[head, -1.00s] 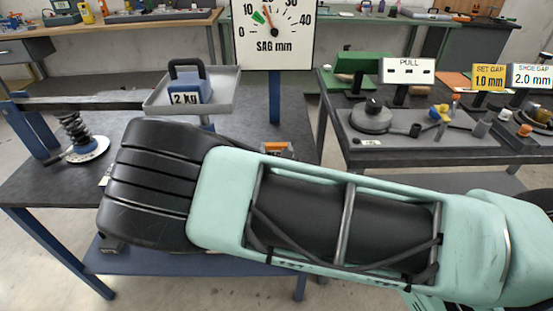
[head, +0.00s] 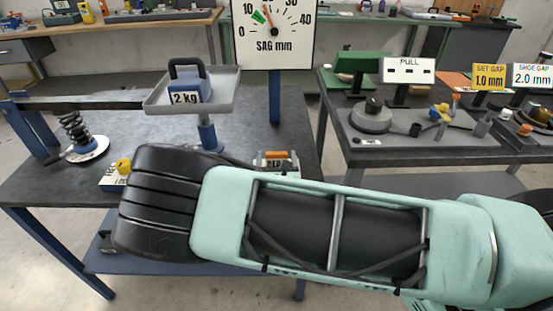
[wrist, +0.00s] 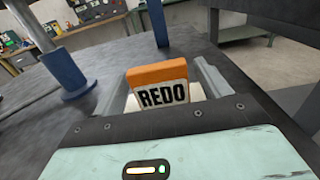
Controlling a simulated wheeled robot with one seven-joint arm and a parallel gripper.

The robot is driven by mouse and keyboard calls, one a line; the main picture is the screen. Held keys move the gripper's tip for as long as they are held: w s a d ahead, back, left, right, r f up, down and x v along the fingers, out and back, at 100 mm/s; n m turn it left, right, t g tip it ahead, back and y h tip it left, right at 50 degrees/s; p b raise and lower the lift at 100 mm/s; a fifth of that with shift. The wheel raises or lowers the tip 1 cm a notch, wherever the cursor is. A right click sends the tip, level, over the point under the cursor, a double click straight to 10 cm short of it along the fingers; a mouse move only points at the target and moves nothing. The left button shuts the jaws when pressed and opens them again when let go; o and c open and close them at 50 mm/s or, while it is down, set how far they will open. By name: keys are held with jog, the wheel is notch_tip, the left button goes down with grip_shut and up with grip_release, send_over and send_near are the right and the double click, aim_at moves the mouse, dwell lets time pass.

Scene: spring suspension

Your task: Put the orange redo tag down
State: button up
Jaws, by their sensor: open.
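The orange redo tag (head: 275,155) is near the right end of the left bench, in front of the gauge post. In the wrist view the redo tag (wrist: 158,76) is upright, with an orange top and a white face reading REDO. My gripper (wrist: 160,84) is open, with one grey finger on each side of the tag. The tag's lower part is hidden by my gripper body, so its contact with the bench does not show. In the head view my arm covers much of the bench front.
A tray (head: 162,107) with a 2 kg weight (head: 187,90) stands on a blue post left of the tag. A spring (head: 75,130) on a white disc and a yellow-knobbed block (head: 113,176) are further left. The SAG gauge (head: 273,30) stands behind.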

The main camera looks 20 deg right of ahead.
jog(key=b+v, duration=0.1)
jog(key=v, duration=0.9)
jog(key=shift+s+a+r, duration=0.15)
jog(key=shift+s, duration=0.2)
jog(key=s+d+r+m+g+h, duration=0.2)
jog(key=s+d+m+g+h, duration=0.15)
jog(key=s+m+g, duration=0.3)
jog(key=s+d+r+m+g+h, duration=0.2)
jog(key=s+d+r+m+g, duration=0.15)
jog(key=s+m+g, duration=0.35)
jog(key=s+a+r+m+g+y, duration=0.3)
jog(key=s+a+r+m+y, duration=0.6)
jog(key=a+r+m+y, duration=0.1)
jog(key=shift+s+r+m+g+y, duration=0.4)
jog(key=shift+r+m+y, duration=0.25)
jog(key=shift+y, duration=0.2)
